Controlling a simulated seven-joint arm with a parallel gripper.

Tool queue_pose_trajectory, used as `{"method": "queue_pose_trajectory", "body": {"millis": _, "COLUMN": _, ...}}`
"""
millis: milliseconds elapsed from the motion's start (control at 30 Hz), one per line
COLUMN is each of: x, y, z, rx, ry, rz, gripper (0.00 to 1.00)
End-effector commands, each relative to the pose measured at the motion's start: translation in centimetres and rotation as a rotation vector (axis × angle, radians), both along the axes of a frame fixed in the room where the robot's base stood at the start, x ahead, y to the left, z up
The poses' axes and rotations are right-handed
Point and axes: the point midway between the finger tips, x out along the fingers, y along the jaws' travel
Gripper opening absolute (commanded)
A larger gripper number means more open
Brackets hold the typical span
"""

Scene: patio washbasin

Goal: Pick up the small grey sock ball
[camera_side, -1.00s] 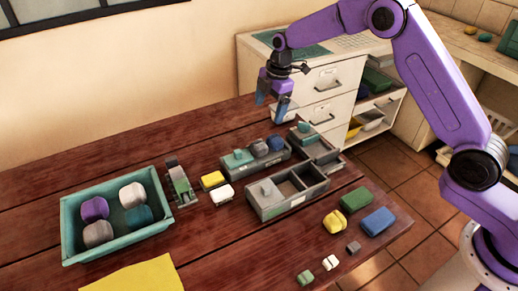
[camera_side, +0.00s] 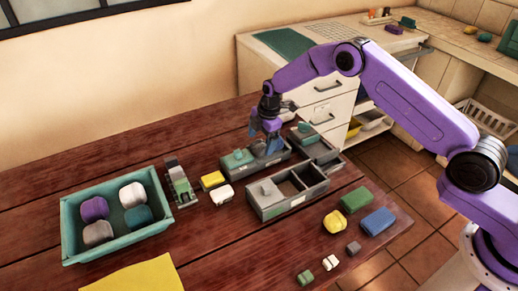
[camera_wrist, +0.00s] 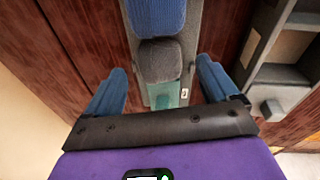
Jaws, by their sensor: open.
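A grey sock ball (camera_wrist: 160,60) sits in a narrow grey tray between a blue ball (camera_wrist: 155,16) and a teal piece (camera_wrist: 165,94). In the side view this grey ball (camera_side: 258,149) is partly covered by my fingers. My gripper (camera_side: 264,142) is open and empty, pointing down over the tray (camera_side: 262,165). In the wrist view the two blue fingers of my gripper (camera_wrist: 161,72) stand on either side of the grey ball, apart from it. A larger grey ball (camera_side: 98,233) lies in the teal tray, and a small grey cube (camera_side: 353,247) lies on the table.
The teal tray (camera_side: 68,222) at left also holds purple, white and dark teal balls. A second grey divided box (camera_side: 290,208) stands in front of the narrow tray. Yellow and white blocks lie beside it. Green, yellow and blue blocks lie at right. A yellow cloth (camera_side: 138,275) lies in front.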

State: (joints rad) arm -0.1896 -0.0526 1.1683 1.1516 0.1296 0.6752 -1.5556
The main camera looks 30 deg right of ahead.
Motion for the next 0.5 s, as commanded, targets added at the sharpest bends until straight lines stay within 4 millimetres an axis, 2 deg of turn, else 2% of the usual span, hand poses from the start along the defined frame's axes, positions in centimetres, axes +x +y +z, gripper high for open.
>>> {"method": "queue_pose_trajectory", "body": {"millis": 100, "x": 0.2, "y": 0.3, "z": -1.6, "rx": 0.0, "ry": 0.002, "rz": 0.001, "gripper": 0.87}}
{"method": "queue_pose_trajectory", "body": {"millis": 200, "x": 0.3, "y": 0.3, "z": -2.2, "rx": 0.0, "ry": 0.0, "rz": 0.0, "gripper": 0.87}}
{"method": "queue_pose_trajectory", "body": {"millis": 467, "x": 0.4, "y": 0.3, "z": -2.5, "rx": 0.0, "ry": -0.001, "rz": 0.0, "gripper": 0.87}}
{"method": "queue_pose_trajectory", "body": {"millis": 500, "x": 0.3, "y": 0.3, "z": -2.5, "rx": 0.0, "ry": -0.001, "rz": 0.0, "gripper": 0.84}}
